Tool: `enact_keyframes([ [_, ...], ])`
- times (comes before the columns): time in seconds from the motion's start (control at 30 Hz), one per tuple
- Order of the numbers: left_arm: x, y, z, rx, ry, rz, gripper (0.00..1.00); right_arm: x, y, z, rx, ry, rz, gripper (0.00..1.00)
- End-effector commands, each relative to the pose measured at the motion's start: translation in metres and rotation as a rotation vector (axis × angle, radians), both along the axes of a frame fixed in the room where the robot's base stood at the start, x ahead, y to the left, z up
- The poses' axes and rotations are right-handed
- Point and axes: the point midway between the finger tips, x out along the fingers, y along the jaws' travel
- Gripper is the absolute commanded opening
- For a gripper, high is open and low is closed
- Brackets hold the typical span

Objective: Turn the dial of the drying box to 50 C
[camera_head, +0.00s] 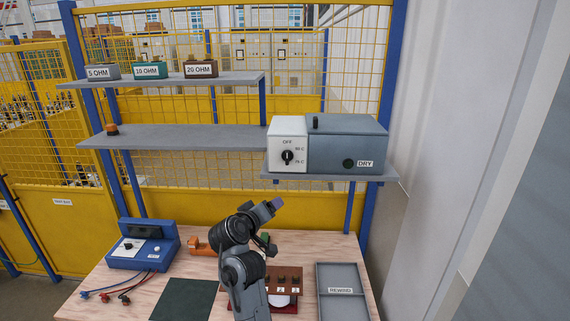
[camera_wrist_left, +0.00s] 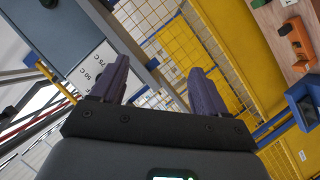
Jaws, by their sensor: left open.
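The grey drying box (camera_head: 345,145), labelled DRY, sits on the right end of the middle shelf. Its white front panel (camera_head: 275,138) carries a black dial (camera_head: 288,157) with OFF above it and 50 C and 75 C on its right. The dial's pale mark looks upright, toward OFF. My left gripper (camera_head: 277,204) is below the box, in front of the shelf, not touching the dial. In the left wrist view, its purple fingers (camera_wrist_left: 160,92) are apart and empty. My right gripper is out of view.
The shelf (camera_head: 200,138) runs left from the box, with an orange-topped part (camera_head: 112,129) on it. Below, the table holds a blue meter (camera_head: 143,246), a dark mat (camera_head: 188,300) and a grey REWIND tray (camera_head: 341,280). Yellow mesh stands behind.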

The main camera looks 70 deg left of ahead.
Motion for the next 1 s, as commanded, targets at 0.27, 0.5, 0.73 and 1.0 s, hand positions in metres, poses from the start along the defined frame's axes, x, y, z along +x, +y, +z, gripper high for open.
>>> enact_keyframes([
  [0.27, -0.005, 0.021, 0.021, -0.247, -0.384, 0.109, 0.74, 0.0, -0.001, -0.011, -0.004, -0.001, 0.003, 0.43],
  [0.5, 0.009, 0.017, 0.057, -0.368, -0.627, 0.099, 0.74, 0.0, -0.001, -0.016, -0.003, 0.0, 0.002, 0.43],
  [0.73, 0.014, 0.014, 0.096, -0.383, -0.744, 0.071, 0.74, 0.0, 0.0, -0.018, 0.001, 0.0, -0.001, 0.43],
  [1.0, 0.03, 0.029, 0.104, -0.385, -0.763, 0.066, 0.74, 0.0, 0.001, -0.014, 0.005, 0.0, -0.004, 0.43],
])
